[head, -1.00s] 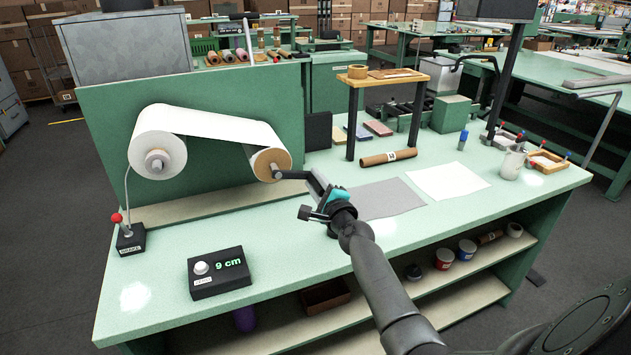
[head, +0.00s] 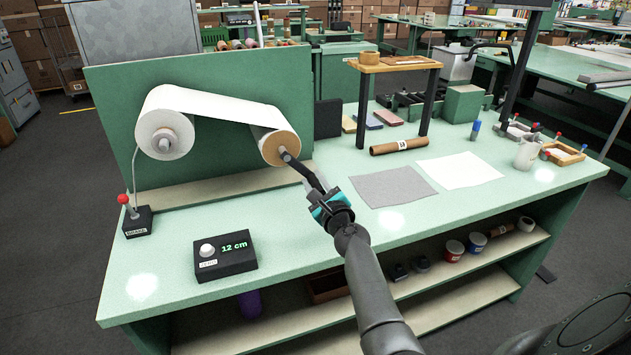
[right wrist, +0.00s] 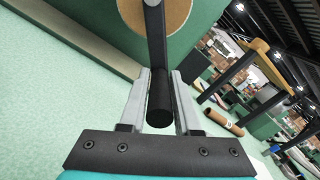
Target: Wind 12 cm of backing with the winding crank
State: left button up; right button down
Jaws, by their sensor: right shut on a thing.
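The winding crank (head: 295,162) is a dark arm on the front of the right-hand roll (head: 281,148). White backing (head: 215,108) runs from the left roll (head: 165,132) across to it. My right gripper (head: 322,190) is shut on the crank's handle, and the crank points down and to the right. In the right wrist view the dark handle (right wrist: 160,108) sits between the two grey fingers. My left gripper is not in view.
A brake lever with a red knob (head: 124,199) stands at the table's left. A grey sheet (head: 393,186) and a white sheet (head: 458,171) lie right of my gripper. A brown tube (head: 398,147) lies near a small wooden stand (head: 395,66). The table front between the counter and my arm is clear.

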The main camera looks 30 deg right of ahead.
jog(key=shift+d+r, duration=0.15)
jog(key=shift+r, duration=0.2)
jog(key=c, duration=0.9)
grip_release()
jog(key=shift+o, duration=1.1)
jog(key=shift+f, duration=0.25)
jog(key=shift+s+a, duration=0.2)
jog(key=shift+s, duration=0.1)
jog(key=p+v, duration=0.2)
jog(key=v, duration=1.2)
jog(key=shift+s, duration=0.25)
jog(key=shift+a, duration=0.15)
